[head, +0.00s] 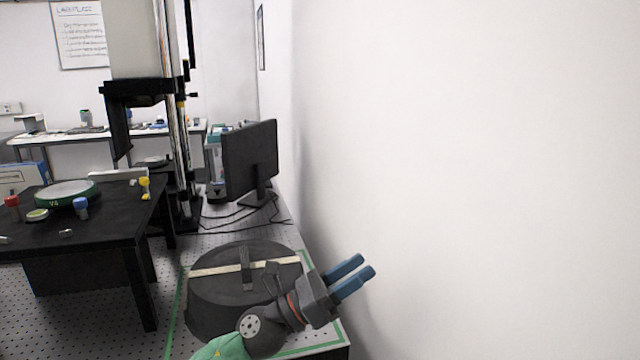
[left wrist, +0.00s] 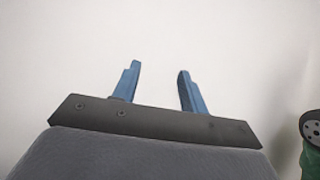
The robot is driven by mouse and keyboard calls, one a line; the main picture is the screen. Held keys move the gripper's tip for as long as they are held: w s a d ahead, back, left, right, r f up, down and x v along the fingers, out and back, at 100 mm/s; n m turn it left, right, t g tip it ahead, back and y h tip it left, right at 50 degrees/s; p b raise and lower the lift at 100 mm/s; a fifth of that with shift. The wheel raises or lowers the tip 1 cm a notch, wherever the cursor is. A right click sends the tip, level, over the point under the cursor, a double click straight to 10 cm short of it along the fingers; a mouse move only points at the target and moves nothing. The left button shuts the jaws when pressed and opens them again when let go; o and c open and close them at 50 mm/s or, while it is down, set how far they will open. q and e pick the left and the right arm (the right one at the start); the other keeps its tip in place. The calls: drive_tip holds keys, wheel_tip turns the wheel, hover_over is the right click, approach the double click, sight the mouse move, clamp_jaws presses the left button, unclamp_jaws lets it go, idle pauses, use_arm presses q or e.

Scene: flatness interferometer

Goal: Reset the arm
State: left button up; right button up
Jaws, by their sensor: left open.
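My left gripper (head: 358,277) is at the lower middle of the head view, with two blue fingers pointing up and to the right toward the white wall. In the left wrist view its fingers (left wrist: 158,88) stand apart with nothing between them, and only blank wall shows beyond. The gripper is in front of and to the right of a dark round case (head: 215,300) with a pale strap across it. The gripper looks clear of the case. My right gripper is not in view.
The white wall (head: 460,150) fills the right side. The case stands on a perforated surface inside a green tape outline (head: 176,310). A monitor (head: 250,160) with cables stands behind it. A black table (head: 110,228) at left holds a green-rimmed disc (head: 66,193) and small coloured knobs.

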use_arm(q)
drive_tip(key=w+a+f+n+t+y, duration=0.2)
drive_tip(key=a+f+n+t+y, duration=0.35)
drive_tip(key=n, duration=0.65)
drive_tip(key=w+a+f+n+t+y, duration=0.25)
drive_tip(key=a+n+t+y, duration=0.5)
drive_tip(key=n, duration=0.55)
drive_tip(key=s+a+f+n+g+y, duration=0.2)
drive_tip(key=a+f+n+y, duration=0.3)
drive_tip(key=f, duration=0.3)
drive_tip(key=s+a+f+n+g+y, duration=0.2)
drive_tip(key=f+n+y, duration=0.2)
drive_tip(key=f+n, duration=0.3)
drive_tip(key=s+a+f+n+g, duration=0.4)
drive_tip(key=s+f+g, duration=0.2)
drive_tip(key=s+f, duration=0.6)
drive_tip(key=s+a+f+n+g, duration=0.3)
drive_tip(key=s+f+n+g, duration=0.3)
drive_tip(key=s+f, duration=0.6)
drive_tip(key=s+d+f+g, duration=0.1)
drive_tip(key=s+d+f, duration=0.1)
drive_tip(key=f, duration=0.8)
drive_tip(key=s+d+f+m+g, duration=0.1)
drive_tip(key=s+d+f, duration=0.1)
drive_tip(key=f, duration=0.8)
drive_tip(key=shift+d+f+g, duration=0.2)
drive_tip(key=shift+d+g, duration=0.1)
drive_tip(key=shift+d, duration=0.25)
drive_tip(key=shift+c, duration=0.4)
drive_tip(key=shift+c, duration=0.3)
